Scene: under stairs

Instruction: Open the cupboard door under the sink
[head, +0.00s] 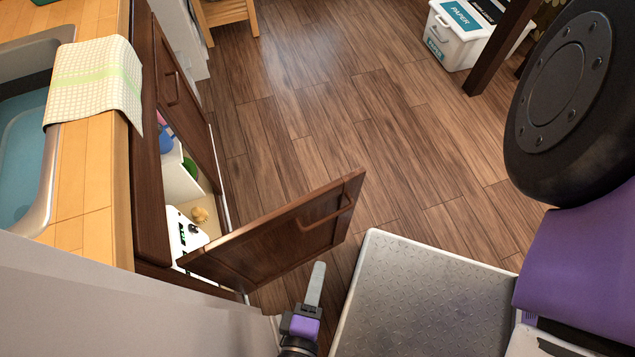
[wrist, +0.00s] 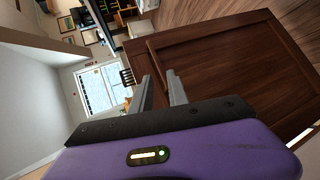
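The dark brown cupboard door (head: 270,240) under the sink (head: 20,160) stands swung well out from the cabinet front in the head view. Its bar handle (head: 338,216) is near its free edge, on the outer face. My gripper (head: 317,272) is near this door, toward the bottom of the head view. In the wrist view, my gripper (wrist: 161,84) has its two fingers parted with nothing seen held between them. The door panel (wrist: 225,75) fills the right of that view, beyond the fingers. Whether a finger touches the door cannot be told.
White containers (head: 180,178) and small items show inside the cupboard. A second front with a handle (head: 172,88) is farther along. A checked towel (head: 95,75) hangs over the wooden counter (head: 85,190). A paper bin (head: 456,35) stands far right. The wooden floor (head: 300,110) beyond the door is clear.

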